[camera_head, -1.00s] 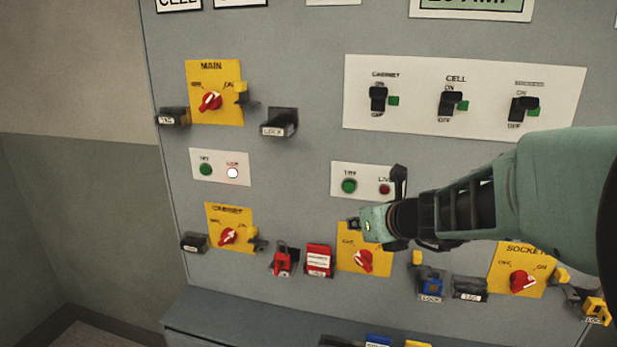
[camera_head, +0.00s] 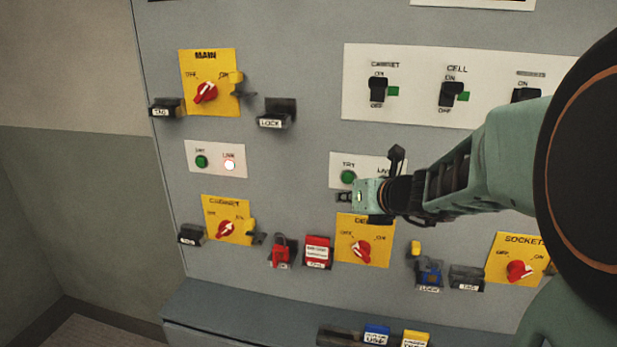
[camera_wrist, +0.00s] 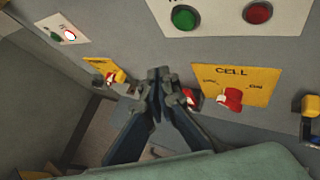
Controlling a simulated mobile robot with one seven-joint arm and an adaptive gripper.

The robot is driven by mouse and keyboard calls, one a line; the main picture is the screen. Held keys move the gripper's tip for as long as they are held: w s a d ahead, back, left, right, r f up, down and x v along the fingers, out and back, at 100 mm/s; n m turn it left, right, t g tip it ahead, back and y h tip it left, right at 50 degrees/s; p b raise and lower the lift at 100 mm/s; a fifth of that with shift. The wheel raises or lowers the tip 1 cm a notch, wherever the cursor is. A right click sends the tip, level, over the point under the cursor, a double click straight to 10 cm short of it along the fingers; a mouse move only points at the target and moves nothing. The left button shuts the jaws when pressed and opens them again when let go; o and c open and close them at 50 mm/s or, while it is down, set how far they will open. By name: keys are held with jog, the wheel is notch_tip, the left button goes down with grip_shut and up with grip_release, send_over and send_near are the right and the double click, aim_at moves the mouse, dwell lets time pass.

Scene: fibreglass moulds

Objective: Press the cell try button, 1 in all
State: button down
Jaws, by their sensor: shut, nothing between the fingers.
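The cell try button is a round green button (camera_head: 348,177) on a white plate marked TRY, above the yellow CELL switch plate (camera_head: 378,227). In the wrist view the green button (camera_wrist: 184,18) is at the top, beside a red lamp (camera_wrist: 258,12). My gripper (camera_head: 345,197) is shut and empty, just below the green button in the head view; its closed fingertips (camera_wrist: 160,74) show in the wrist view below and left of the button. I cannot tell the exact gap to the panel. My arm hides part of the lamp beside the button in the head view.
To the left is another white plate with a green button (camera_head: 201,162) and a lit lamp (camera_head: 229,165). A red padlock (camera_head: 281,251) and red tag (camera_head: 317,250) hang left of the CELL plate. A ledge (camera_head: 250,318) juts out below the panel.

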aim_at(349, 184)
jog(key=shift+w+d+p, duration=0.15)
jog(key=shift+w+d, duration=0.15)
jog(key=shift+w, duration=0.65)
jog(key=shift+w+d+p, duration=0.2)
jog(key=shift+w+d, duration=0.1)
jog(key=shift+w, duration=0.6)
jog(key=shift+w+d+p, duration=0.15)
jog(key=shift+w+d, duration=0.15)
jog(key=shift+w, duration=0.65)
jog(key=shift+w, duration=0.15)
jog(key=shift+w+d, duration=0.15)
jog(key=shift+w, duration=0.1)
jog(key=shift+w+d, duration=0.1)
jog(key=shift+w, duration=0.3)
jog(key=shift+s, duration=0.15)
jog(key=shift+s+a, duration=0.25)
jog(key=shift+s, duration=0.4)
jog(key=s, duration=0.1)
jog(key=s+a+b, duration=0.1)
jog(key=s, duration=0.2)
jog(key=shift+s+a, duration=0.3)
jog(key=shift+s, duration=0.1)
